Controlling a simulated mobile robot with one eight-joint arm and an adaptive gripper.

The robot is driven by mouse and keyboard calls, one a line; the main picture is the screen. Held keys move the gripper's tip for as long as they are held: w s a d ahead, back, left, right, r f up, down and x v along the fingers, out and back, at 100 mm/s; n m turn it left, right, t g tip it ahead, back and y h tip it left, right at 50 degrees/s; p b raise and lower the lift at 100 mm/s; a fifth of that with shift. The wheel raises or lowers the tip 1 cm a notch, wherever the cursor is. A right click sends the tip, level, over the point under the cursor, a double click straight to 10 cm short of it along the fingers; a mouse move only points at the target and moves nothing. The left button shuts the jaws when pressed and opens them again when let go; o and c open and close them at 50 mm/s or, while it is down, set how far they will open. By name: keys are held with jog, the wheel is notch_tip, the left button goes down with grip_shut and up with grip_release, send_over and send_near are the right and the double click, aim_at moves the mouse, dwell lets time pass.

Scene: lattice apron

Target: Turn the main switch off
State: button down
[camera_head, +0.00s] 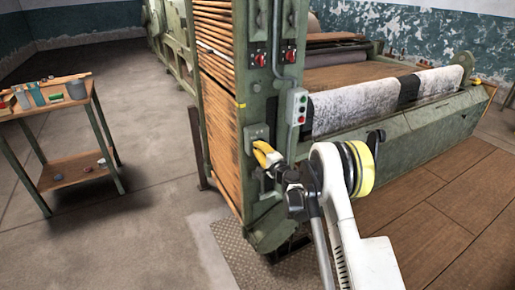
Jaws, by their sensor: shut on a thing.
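A grey switch box (257,131) is fixed low on the green end column of the machine. It appears to be the main switch. My gripper (264,152) reaches up to it from the lower right, at the box's lower front. Its jaws are closed on the switch there. Yellow parts show at the jaws, and I cannot tell exactly where they end and the switch handle begins. The handle's angle is hidden by the jaws.
Two red knobs (260,60) (290,57) sit higher on the column. A push-button box (298,107) with green and red buttons is just above my arm. A wooden workbench (58,105) with bottles stands left. The floor between is clear.

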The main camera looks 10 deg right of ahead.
dwell(0.4)
jog(key=c, duration=1.5)
grip_release()
jog(key=v, duration=1.2)
